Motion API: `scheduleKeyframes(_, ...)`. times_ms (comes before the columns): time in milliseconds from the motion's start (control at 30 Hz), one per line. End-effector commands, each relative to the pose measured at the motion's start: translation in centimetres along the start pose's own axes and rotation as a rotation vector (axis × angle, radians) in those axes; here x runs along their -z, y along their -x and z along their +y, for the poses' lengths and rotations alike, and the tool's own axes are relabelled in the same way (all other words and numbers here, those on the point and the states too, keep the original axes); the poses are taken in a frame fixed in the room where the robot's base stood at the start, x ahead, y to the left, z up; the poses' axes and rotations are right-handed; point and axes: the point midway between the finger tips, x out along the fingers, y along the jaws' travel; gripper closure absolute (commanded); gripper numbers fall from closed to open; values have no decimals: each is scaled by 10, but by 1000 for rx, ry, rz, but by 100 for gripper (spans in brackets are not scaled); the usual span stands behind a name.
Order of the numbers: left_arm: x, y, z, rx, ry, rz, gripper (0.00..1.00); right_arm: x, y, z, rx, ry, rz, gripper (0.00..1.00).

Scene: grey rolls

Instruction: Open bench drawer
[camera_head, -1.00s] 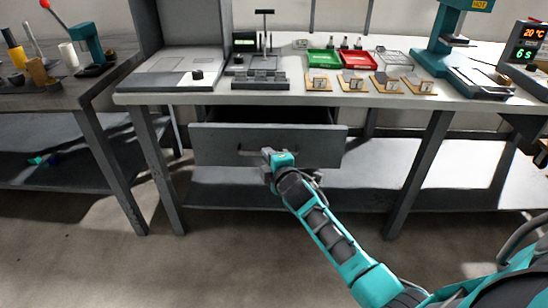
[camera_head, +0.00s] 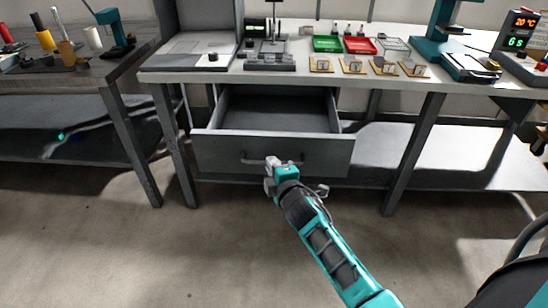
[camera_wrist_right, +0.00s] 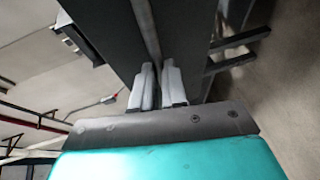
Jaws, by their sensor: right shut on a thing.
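The grey bench drawer (camera_head: 225,155) hangs under the bench top, pulled well out, and its empty-looking inside shows in the head view. Its bar handle (camera_head: 252,160) is on the front panel, partly hidden by my right gripper (camera_head: 272,175). The right gripper is at the handle and shut on it. In the right wrist view the two pale fingers (camera_wrist_right: 158,88) are close together against the dark drawer front (camera_wrist_right: 110,35). My left gripper is not in view.
The bench top (camera_head: 300,75) holds a green tray (camera_head: 326,44), a red tray (camera_head: 360,46), several small wooden holders and a teal press (camera_head: 450,45). Bench legs (camera_head: 415,150) stand on both sides of the drawer. The floor in front is clear.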

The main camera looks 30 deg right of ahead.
Motion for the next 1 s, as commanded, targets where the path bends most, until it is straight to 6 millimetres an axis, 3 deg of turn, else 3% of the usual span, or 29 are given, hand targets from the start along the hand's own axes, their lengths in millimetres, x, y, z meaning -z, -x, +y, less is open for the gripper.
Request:
scheduleKeyframes(600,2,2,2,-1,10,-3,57,3,10,-2,0,1,-1,100)
scheduleKeyframes(633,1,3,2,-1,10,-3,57,3,10,-2,0,1,-1,87)
scheduleKeyframes(800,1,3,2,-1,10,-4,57,3,10,-2,0,1,-1,70)
scheduleKeyframes(900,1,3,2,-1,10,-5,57,4,10,-2,-1,1,-1,62)
scheduleKeyframes(1000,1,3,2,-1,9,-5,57,4,10,-2,-1,0,0,62)
